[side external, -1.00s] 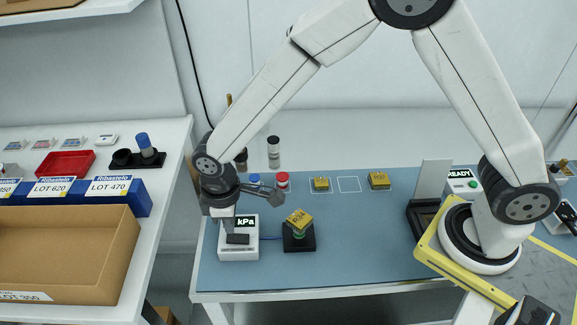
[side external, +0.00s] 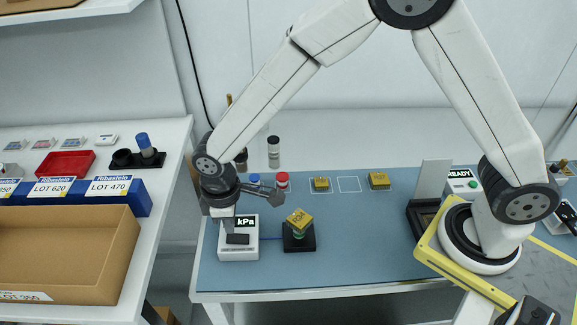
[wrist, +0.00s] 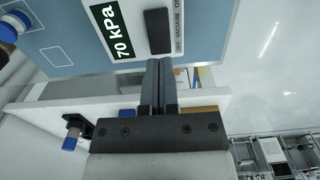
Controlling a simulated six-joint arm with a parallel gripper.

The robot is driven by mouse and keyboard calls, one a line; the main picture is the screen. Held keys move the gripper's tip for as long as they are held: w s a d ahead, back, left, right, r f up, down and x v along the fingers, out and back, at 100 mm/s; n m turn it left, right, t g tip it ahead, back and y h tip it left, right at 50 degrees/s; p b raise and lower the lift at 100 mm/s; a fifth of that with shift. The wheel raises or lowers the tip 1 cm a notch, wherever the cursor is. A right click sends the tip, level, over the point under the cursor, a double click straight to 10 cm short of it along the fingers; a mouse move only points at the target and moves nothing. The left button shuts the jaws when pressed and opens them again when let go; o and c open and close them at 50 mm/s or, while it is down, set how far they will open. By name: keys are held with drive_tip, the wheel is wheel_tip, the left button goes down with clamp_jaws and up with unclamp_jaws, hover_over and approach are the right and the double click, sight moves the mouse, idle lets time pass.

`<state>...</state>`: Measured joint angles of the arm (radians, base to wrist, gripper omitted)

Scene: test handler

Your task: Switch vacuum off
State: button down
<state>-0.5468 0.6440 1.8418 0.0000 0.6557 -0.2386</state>
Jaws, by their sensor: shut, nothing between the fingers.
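The vacuum unit (side external: 239,253) is a white box at the left front of the blue-topped bench. Its display shows kPa; in the wrist view the display (wrist: 118,31) reads 70 kPa. A dark rocker switch (wrist: 158,31) sits beside the display, next to a VACUUM label with OFF and ON marks; the switch (side external: 237,239) also shows in the side view. My gripper (wrist: 157,63) is shut and empty, its fingertips at the near end of the switch. Whether they touch it I cannot tell. In the side view my gripper (side external: 229,229) hangs over the unit.
A black stand (side external: 299,241) with a tilted yellow-topped piece (side external: 299,220) is just right of the unit. Blue and red-capped items (side external: 282,181) stand behind. A shelf with a cardboard box (side external: 66,252) and blue bins is at left. The bench front right of the stand is clear.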

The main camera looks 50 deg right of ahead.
sight(233, 237)
drive_tip(key=shift+f, duration=1.6)
idle(1.5)
drive_tip(key=shift+r, duration=3.55)
drive_tip(key=shift+d+r, duration=0.15)
drive_tip(key=shift+d, duration=0.4)
drive_tip(key=s+d+r+m+t, duration=0.1)
drive_tip(key=s+d+m, duration=0.3)
drive_tip(key=d, duration=0.7)
drive_tip(key=s+d+r+m+t, duration=0.1)
drive_tip(key=s+d+m, duration=0.4)
drive_tip(key=d, duration=0.6)
drive_tip(key=shift+s+r+t, duration=0.3)
drive_tip(key=shift+s, duration=0.15)
